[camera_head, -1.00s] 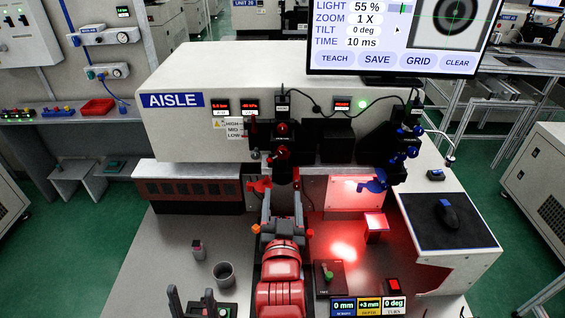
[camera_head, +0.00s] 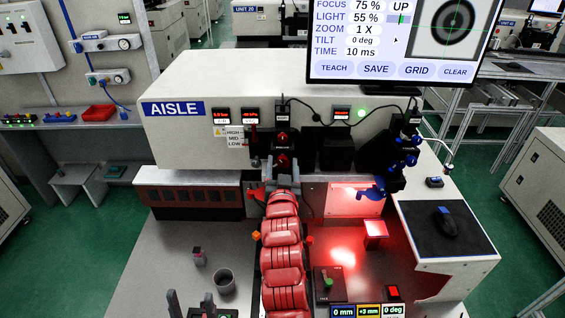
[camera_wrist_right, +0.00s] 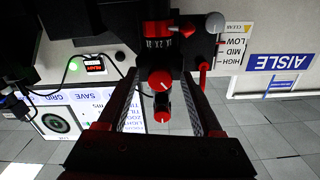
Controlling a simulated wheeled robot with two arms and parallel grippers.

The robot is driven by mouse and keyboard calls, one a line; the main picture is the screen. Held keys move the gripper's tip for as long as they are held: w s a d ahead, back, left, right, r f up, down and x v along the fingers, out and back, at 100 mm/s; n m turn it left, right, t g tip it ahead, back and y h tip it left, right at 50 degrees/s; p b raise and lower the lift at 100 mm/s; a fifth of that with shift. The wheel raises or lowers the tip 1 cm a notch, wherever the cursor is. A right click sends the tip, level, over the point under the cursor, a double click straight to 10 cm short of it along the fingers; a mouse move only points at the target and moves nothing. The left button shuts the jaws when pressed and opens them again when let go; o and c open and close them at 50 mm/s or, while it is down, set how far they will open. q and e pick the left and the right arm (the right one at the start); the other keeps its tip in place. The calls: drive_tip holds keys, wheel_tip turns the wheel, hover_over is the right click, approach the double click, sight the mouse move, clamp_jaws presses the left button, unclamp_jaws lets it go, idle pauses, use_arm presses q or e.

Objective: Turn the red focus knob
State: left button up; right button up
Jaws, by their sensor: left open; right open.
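Two round red knobs sit one above the other on the black unit at the machine's front: an upper red knob (camera_head: 282,138) and a lower red knob (camera_head: 282,160). I cannot read which is the focus knob. In the right wrist view, which is upside down, a large red knob (camera_wrist_right: 160,80) and a smaller-looking red knob (camera_wrist_right: 162,116) show between the fingers. My right gripper (camera_head: 283,182) is open just below the lower knob; its fingers (camera_wrist_right: 163,98) flank the knobs without visible contact. My left gripper (camera_head: 191,306) is open and empty at the bottom edge.
The monitor (camera_head: 400,38) reads focus 75 %, "UP", light 55 %. Blue knobs (camera_head: 408,150) and a blue clamp (camera_head: 372,190) are to the right.

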drive_tip(key=shift+c, duration=0.4)
clamp_jaws()
drive_tip(key=shift+f+n+b, duration=0.2)
drive_tip(key=shift+n+b, duration=0.6)
drive_tip(key=shift+n, duration=0.2)
drive_tip(key=shift+r+n+b, duration=0.1)
drive_tip(key=shift+n+b, duration=0.3)
drive_tip(key=shift+n, duration=0.6)
drive_tip(key=shift+r+n, duration=0.15)
drive_tip(key=shift+n, duration=0.65)
drive_tip(key=shift+o, duration=0.4)
unclamp_jaws()
